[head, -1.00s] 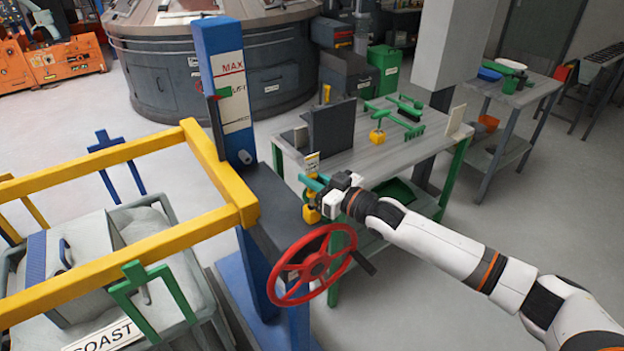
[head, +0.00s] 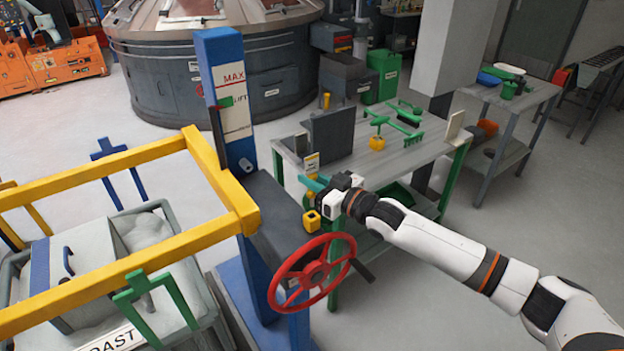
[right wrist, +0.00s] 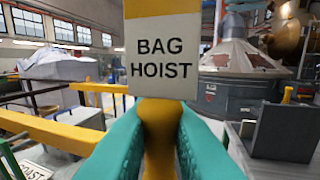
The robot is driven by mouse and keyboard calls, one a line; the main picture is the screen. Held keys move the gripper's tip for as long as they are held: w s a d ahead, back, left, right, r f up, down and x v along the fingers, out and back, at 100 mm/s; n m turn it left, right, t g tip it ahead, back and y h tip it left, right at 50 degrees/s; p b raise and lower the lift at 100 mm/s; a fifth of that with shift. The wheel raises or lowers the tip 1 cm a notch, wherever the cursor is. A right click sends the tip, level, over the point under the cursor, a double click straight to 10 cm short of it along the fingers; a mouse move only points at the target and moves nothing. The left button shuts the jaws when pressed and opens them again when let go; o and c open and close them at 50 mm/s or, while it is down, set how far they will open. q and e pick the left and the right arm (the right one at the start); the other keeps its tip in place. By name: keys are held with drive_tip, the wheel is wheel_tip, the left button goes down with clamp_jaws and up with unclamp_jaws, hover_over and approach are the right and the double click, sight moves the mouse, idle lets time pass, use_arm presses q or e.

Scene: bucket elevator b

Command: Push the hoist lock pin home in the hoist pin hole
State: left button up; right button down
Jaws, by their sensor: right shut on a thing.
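My right gripper (head: 318,185) has teal fingers shut on a yellow pin (right wrist: 160,125) with a white tag (right wrist: 163,55) reading "BAG HOIST". The tag also shows small above the fingers in the head view. Just below the gripper is a small yellow block (head: 312,221) with a dark spot, beside the dark hoist arm (head: 280,215) and above the red handwheel. I cannot tell whether the pin's lower end touches the block, nor make out the pin hole; the fingers hide the pin's lower part in the wrist view. My left gripper is out of view.
The red handwheel (head: 312,272) stands close below the gripper. The blue post (head: 225,100) marked "MAX" and the yellow frame (head: 120,160) are to the left. A grey table (head: 405,165) with green tools stands behind, right.

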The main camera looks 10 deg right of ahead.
sight(312, 166)
drive_tip(key=shift+r+p, duration=1.65)
drive_tip(key=shift+r, duration=0.45)
drive_tip(key=shift+f, duration=0.2)
